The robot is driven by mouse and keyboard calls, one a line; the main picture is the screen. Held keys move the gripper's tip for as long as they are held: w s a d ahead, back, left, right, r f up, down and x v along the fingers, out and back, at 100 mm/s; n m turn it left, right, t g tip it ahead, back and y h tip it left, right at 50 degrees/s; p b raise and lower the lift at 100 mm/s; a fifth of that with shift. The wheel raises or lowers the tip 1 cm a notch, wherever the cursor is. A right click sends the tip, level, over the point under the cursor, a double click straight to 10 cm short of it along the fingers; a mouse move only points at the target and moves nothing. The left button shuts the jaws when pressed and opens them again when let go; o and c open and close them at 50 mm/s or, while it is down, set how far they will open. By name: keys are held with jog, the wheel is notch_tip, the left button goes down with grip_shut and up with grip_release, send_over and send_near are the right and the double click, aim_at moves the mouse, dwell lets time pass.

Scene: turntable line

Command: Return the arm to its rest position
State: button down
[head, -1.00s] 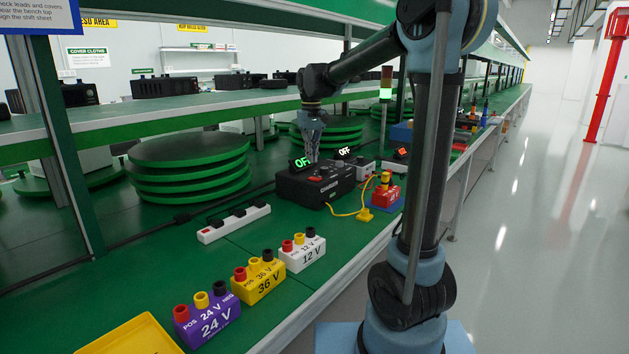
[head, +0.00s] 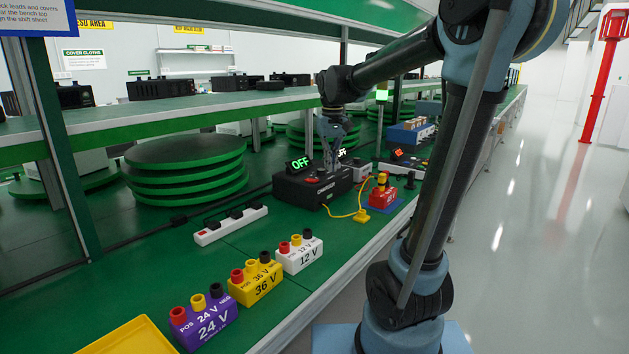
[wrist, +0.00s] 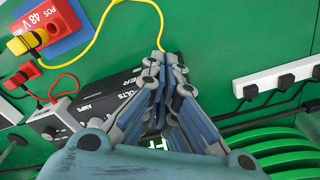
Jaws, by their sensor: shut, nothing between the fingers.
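My gripper (head: 333,168) is shut and empty, with its fingers pointing down. In the head view it hangs over or just behind the right part of the black charger box (head: 290,188), which has a lit green OFF display (head: 300,163). In the wrist view the closed fingertips (wrist: 163,60) overlap the charger's edge (wrist: 100,112) and hide part of it. I cannot tell the exact height, but no contact is clear. My arm reaches over the bench from the right, with its elbow raised.
A red 48 V block (head: 383,195) with a yellow lead stands right of the charger. White (head: 299,257), yellow (head: 255,285) and purple (head: 204,320) terminal blocks stand along the front edge. A power strip (head: 231,226) and green turntables (head: 185,172) lie left. The aisle is clear.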

jog(key=s+d+f+m+t, duration=0.1)
jog(key=s+d+f, duration=0.6)
jog(key=s, duration=0.5)
jog(key=s+d+f+m, duration=0.2)
jog(key=s+d+f, duration=0.5)
jog(key=s+f, duration=0.5)
jog(key=shift+s+t, duration=0.4)
jog(key=shift+w+f, duration=0.2)
jog(key=shift+w, duration=0.25)
